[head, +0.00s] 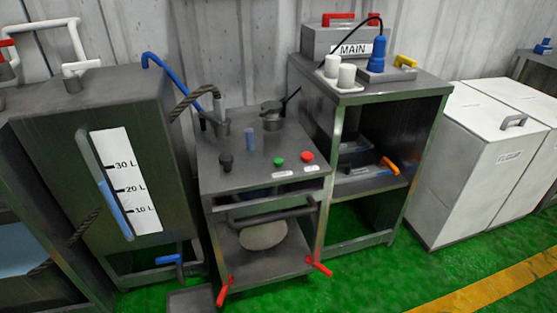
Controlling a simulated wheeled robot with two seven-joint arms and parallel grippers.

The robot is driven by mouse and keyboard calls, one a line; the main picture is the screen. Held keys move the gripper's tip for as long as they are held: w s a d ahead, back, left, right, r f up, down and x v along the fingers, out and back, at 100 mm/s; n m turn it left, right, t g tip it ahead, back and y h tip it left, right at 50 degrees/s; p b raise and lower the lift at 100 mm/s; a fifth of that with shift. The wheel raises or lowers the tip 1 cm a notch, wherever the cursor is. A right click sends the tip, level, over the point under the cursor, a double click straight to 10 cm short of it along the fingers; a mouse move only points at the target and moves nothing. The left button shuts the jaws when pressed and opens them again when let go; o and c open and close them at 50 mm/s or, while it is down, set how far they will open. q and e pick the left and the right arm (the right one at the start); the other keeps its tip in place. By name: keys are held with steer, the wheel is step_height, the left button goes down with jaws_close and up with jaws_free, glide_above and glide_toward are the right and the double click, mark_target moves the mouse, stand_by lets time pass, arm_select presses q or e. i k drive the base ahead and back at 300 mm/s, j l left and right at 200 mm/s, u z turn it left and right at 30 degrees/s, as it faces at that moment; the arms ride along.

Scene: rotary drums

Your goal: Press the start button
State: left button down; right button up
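A green button (278,161) sits on the sloping grey top of the metal machine (230,174) in the middle of the head view. A red button (307,156) is just to its right. Small white labels (283,174) lie in front of the two buttons, but their text is too small to read. Neither of my grippers is in view, and nothing touches the buttons.
A tank (95,110) with a litre gauge stands left of the machine. A metal shelf (436,86) with a MAIN box (335,42) stands to the right. Red-handled levers (322,269) stick out low in front. White bins (470,150) stand far right. Green floor (375,285) is open in front.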

mark_target(277, 162)
steer(key=i+l+u, duration=0.4)
steer(key=i+l, duration=0.2)
steer(key=l, duration=0.15)
steer(key=i+l+u, duration=0.2)
steer(key=l, duration=0.2)
steer(key=i, duration=0.05)
